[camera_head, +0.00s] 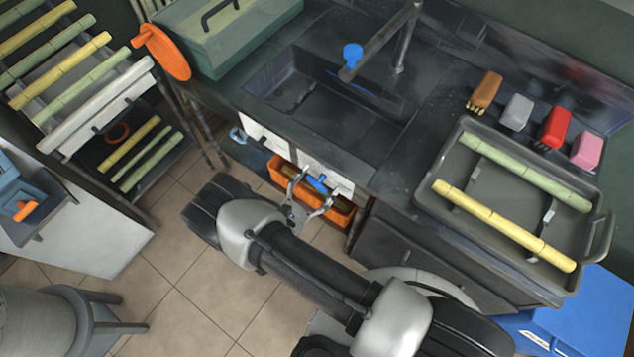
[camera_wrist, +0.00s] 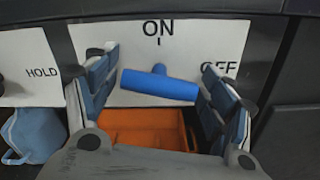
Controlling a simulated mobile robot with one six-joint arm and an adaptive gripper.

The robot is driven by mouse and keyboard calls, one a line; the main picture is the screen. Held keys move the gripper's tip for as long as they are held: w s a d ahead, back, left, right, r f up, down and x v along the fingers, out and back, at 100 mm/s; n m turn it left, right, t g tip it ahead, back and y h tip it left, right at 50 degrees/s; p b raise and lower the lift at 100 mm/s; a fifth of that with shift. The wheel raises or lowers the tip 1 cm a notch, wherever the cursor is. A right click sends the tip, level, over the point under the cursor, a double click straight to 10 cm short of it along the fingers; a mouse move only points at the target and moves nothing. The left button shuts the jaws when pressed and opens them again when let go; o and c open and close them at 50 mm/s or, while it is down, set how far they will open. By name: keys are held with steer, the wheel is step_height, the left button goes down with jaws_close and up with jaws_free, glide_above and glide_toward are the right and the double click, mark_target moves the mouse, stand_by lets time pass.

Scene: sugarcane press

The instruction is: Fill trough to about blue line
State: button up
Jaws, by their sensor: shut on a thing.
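The trough (camera_head: 290,98) is a dark basin sunk into the counter, with a short blue line (camera_head: 345,78) on its far inner wall. I see no clear water surface or stream. A grey spout (camera_head: 375,45) with a blue knob (camera_head: 352,54) reaches over it. On the counter front is a blue handle (camera_wrist: 158,84) on a white ON/OFF panel (camera_wrist: 180,42). Its short stub points up towards the ON mark and its bar tilts slightly down to the right. My gripper (camera_wrist: 160,82) is shut on this handle, with one finger at each end of the bar.
An orange bin (camera_wrist: 150,127) sits below the panel. A HOLD panel (camera_wrist: 25,65) is to the left, above a blue object (camera_wrist: 35,132). A tray (camera_head: 475,215) with green and yellow canes stands right of the trough. A green box (camera_head: 228,35) stands at its left.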

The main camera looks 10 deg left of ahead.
steer(key=m, duration=0.4)
steer(key=shift+m, duration=0.3)
steer(key=m, duration=0.4)
steer(key=shift+m, duration=0.4)
steer(key=o, duration=1.1)
steer(key=shift+c, duration=0.2)
steer(key=v, duration=1.2)
steer(key=shift+f, duration=0.1)
